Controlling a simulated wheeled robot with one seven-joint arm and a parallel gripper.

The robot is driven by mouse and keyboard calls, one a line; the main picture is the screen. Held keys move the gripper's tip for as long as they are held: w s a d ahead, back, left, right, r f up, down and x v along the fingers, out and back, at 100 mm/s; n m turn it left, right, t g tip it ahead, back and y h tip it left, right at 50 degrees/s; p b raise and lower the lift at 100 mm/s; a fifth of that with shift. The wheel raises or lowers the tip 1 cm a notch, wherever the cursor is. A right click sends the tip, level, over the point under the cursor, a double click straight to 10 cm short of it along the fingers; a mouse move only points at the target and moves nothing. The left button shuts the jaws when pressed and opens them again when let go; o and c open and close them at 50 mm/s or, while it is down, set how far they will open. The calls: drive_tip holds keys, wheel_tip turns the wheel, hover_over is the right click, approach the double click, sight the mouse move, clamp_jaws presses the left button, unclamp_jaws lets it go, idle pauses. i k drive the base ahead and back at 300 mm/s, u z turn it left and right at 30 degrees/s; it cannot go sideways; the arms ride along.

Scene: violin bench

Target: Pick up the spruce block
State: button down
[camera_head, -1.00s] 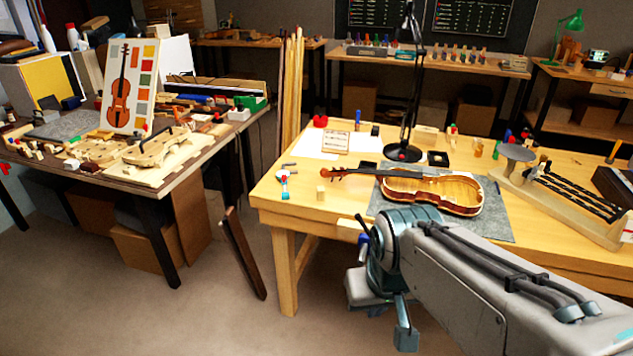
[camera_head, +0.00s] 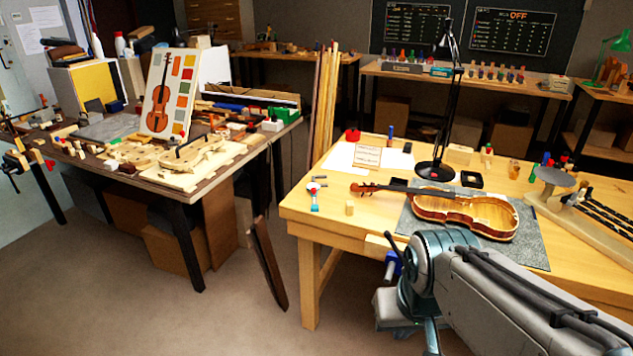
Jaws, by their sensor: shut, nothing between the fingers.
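My gripper (camera_head: 432,338) hangs below my wrist at the bottom edge, in front of the bench and to the right of and below the block in the picture. It is partly cut off, looks shut and holds nothing. It is well apart from the block.
A black lamp (camera_head: 434,170) stands behind. A cluttered dark table (camera_head: 150,190) stands left, with open floor between.

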sight(349, 206)
drive_tip(key=k, duration=0.4)
drive_tip(key=u, duration=0.9)
drive_tip(key=i, duration=1.3)
drive_tip(key=z, duration=0.8)
drive_tip(key=i, duration=0.95)
drive_tip(key=z, duration=0.95)
